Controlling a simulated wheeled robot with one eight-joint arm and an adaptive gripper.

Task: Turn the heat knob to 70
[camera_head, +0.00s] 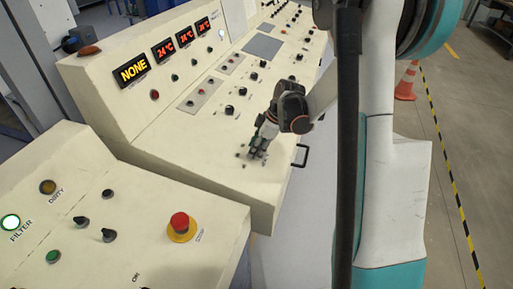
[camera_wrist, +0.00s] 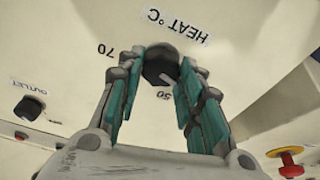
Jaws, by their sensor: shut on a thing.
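The heat knob (camera_wrist: 160,62) is black and sits on the cream panel under the "HEAT °C" label (camera_wrist: 178,26) in the wrist view. The "70" mark (camera_wrist: 106,50) is to its left and the "50" mark (camera_wrist: 164,96) is below it. My gripper (camera_wrist: 160,72) is shut on the knob, with one teal-padded finger on each side. The knob's pointer direction is not clear.
An outlet knob (camera_wrist: 28,109) is at the left in the wrist view. A red emergency stop button (camera_head: 180,222) is on the nearer panel. A black handle (camera_head: 301,156) sticks out right of my gripper. Displays (camera_head: 133,71) read "NONE" and "24°C".

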